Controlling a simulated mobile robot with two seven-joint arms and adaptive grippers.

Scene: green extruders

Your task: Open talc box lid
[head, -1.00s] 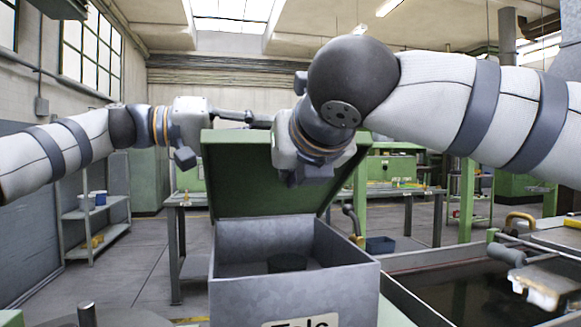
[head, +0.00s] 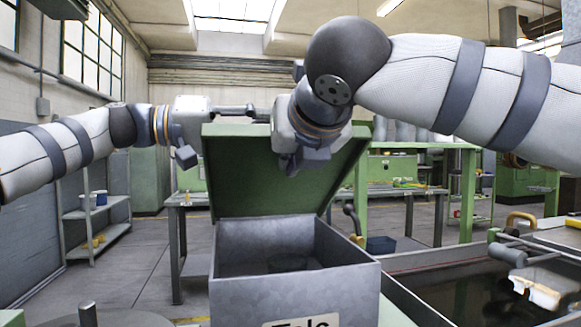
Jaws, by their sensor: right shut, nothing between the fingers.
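The grey metal talc box (head: 300,292) stands front centre with a "Talc" label on its front. Its green lid (head: 240,178) is hinged at the back and raised, tilted up and back, so the box's inside shows with a dark round thing (head: 288,263) in it. My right gripper (head: 300,165) hangs in front of the upper part of the lid, shut and empty; whether it touches the lid I cannot tell. My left gripper (head: 245,113) is above the lid's top edge at the left, seen from the side; its finger opening is unclear.
A dark open basin (head: 470,295) lies to the right of the box, with tool-like items on its far right edge. A shelf rack (head: 95,225) stands at the left, and a work table (head: 400,190) stands behind. The floor between is open.

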